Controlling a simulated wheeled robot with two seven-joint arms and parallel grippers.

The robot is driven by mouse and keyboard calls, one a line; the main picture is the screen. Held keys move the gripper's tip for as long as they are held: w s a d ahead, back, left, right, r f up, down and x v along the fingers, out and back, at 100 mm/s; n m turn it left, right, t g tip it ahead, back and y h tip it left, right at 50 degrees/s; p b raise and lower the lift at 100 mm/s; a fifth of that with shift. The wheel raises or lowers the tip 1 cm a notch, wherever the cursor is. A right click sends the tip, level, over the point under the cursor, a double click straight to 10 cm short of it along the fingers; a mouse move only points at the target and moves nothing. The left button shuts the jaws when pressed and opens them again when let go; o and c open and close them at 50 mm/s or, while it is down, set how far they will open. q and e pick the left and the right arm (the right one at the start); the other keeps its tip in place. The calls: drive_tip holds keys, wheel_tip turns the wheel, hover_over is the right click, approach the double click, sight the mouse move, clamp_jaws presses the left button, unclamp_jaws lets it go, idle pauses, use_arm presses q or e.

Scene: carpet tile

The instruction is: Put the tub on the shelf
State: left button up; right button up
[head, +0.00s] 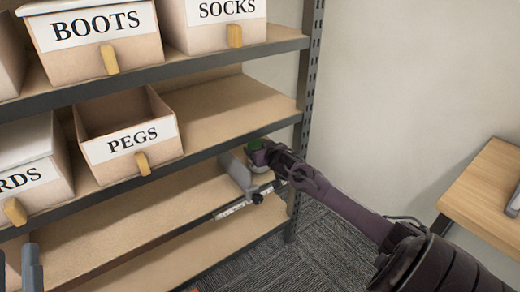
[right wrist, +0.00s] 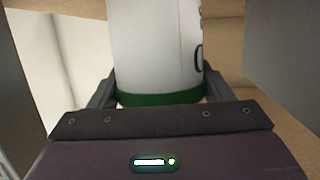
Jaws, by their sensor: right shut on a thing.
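The tub (right wrist: 155,45) is white with a green band and fills the middle of the right wrist view. My right gripper (right wrist: 158,92) is shut on it, with a dark finger on each side near the green band. In the head view, my right gripper (head: 258,162) is at the right end of the shelf unit, by the level below the PEGS box. There only a small green part of the tub (head: 255,145) shows clearly; the gripper hides most of the rest. My left gripper (head: 17,262) shows only partly at the lower left edge, its fingers apart and empty.
A dark post (head: 307,90) bounds the right end. A wooden table (head: 485,205) is far right.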

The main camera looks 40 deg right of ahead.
drive_tip(key=shift+r, duration=0.1)
use_arm(q)
drive_tip(key=shift+r, duration=0.1)
use_arm(e)
drive_tip(key=o, duration=1.5)
drive_tip(key=shift+c, duration=0.2)
drive_tip(key=p+v, duration=0.1)
drive_tip(key=v, duration=0.2)
use_arm(q)
wheel_tip(320, 180, down, 17)
drive_tip(key=d+g+y+p, duration=0.1)
drive_tip(key=d+g+y, duration=0.15)
drive_tip(key=g, duration=0.55)
drive_tip(key=s+a+f+g+y+p, duration=0.2)
drive_tip(key=s+f+g, duration=0.6)
drive_tip(key=f, duration=0.6)
drive_tip(key=shift+s+a+g+y+p, duration=0.3)
drive_tip(key=shift+s+a+g+y, duration=0.1)
drive_tip(key=shift+s+a+y, duration=0.55)
use_arm(e)
drive_tip(key=v, duration=0.9)
use_arm(q)
drive_tip(key=shift+s+d, duration=0.15)
drive_tip(key=shift+d, duration=0.05)
